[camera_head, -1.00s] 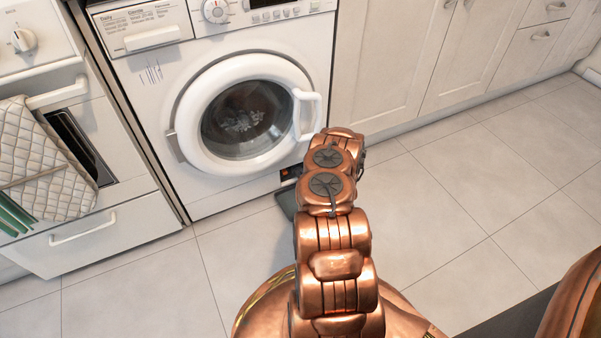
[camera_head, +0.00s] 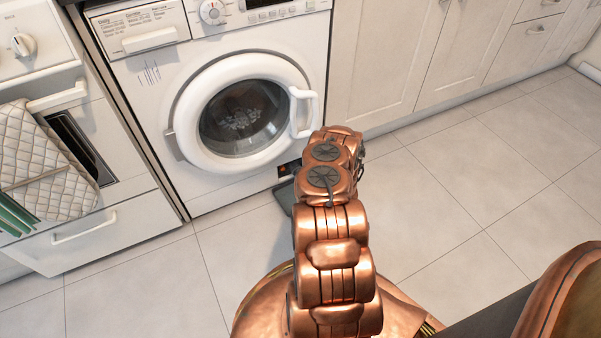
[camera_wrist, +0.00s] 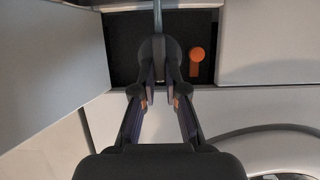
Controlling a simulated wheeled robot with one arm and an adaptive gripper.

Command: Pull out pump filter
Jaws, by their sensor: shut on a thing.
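The washer (camera_head: 170,95) stands under the counter with its round door closed. At its lower right a small dark recess (camera_head: 289,168) is open, partly hidden by my arm. In the wrist view the recess (camera_wrist: 120,60) holds an orange piece (camera_wrist: 197,56). My gripper (camera_wrist: 158,72) is at the recess, with its fingers closed together on the pump filter. The filter is mostly hidden behind the dark fingertips; a grey bar (camera_wrist: 157,14) runs up from them. I cannot tell how far the filter is out. The head view hides my fingers behind my arm.
The washer's door handle (camera_head: 304,113) sticks out above my arm. An oven with a quilted cloth (camera_head: 45,160) is at left, cabinets (camera_head: 390,60) at right. Tiled floor (camera_head: 470,170) at right is clear.

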